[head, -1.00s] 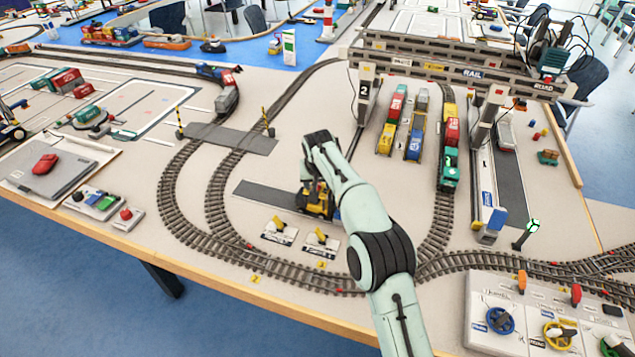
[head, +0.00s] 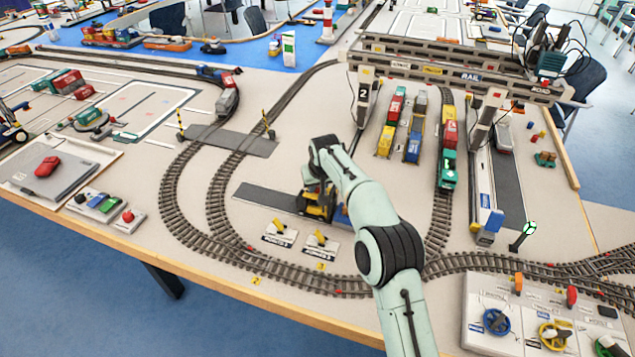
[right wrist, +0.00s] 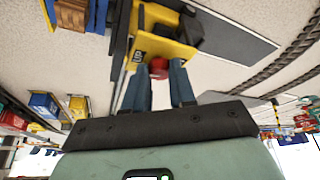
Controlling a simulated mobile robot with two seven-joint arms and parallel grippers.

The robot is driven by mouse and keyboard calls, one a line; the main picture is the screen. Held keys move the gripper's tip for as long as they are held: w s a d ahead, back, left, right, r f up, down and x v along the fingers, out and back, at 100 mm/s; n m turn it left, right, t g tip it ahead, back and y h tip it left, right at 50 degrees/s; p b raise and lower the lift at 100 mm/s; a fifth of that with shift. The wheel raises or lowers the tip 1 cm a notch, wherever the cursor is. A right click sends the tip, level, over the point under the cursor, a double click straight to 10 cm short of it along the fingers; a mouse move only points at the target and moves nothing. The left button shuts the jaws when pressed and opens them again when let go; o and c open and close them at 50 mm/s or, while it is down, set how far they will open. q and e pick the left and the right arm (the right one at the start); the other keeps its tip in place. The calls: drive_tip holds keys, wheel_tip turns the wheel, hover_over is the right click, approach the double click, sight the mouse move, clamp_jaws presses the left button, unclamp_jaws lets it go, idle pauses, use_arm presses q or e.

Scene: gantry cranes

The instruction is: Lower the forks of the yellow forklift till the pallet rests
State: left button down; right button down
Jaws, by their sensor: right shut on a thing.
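The yellow forklift (head: 317,206) stands at the end of a dark grey strip inside the track loop, partly hidden by my right arm in the head view. In the right wrist view the forklift (right wrist: 165,45) shows close up, with a red knob (right wrist: 158,67) between the fingers of my right gripper (right wrist: 159,82). The gripper is shut on this knob. The dark mast (right wrist: 121,45) is left of the yellow body. A brown pallet (right wrist: 72,14) shows at the top left, beside the mast; whether it touches the ground cannot be told. My left gripper is not in view.
Two yellow-lever switches (head: 281,232) stand just in front of the forklift. Curved track (head: 215,205) surrounds it. A gantry crane leg (head: 366,95) and parked wagons (head: 398,110) stand behind. A control panel (head: 480,285) is at the lower right.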

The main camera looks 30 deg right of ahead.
drive_tip(key=n+p, duration=0.1)
drive_tip(key=n, duration=0.1)
drive_tip(key=n+y+p, duration=0.1)
drive_tip(key=n+p, duration=0.1)
drive_tip(key=n+y+p, duration=0.1)
drive_tip(key=p, duration=0.1)
drive_tip(key=shift+w+d+r+n, duration=0.1)
drive_tip(key=shift+d+r+n, duration=0.15)
drive_tip(key=shift+n, duration=0.15)
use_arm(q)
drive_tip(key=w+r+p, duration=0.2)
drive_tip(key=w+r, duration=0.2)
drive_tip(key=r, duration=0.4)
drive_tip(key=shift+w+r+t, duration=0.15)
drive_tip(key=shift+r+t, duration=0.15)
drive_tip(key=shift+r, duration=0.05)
use_arm(e)
drive_tip(key=shift+f+n+y, duration=0.2)
drive_tip(key=shift+n+y, duration=0.4)
drive_tip(key=shift+n, duration=0.4)
drive_tip(key=c, duration=0.9)
unclamp_jaws()
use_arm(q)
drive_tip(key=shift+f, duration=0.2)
use_arm(e)
drive_tip(key=v, duration=1.3)
drive_tip(key=shift+r, duration=0.25)
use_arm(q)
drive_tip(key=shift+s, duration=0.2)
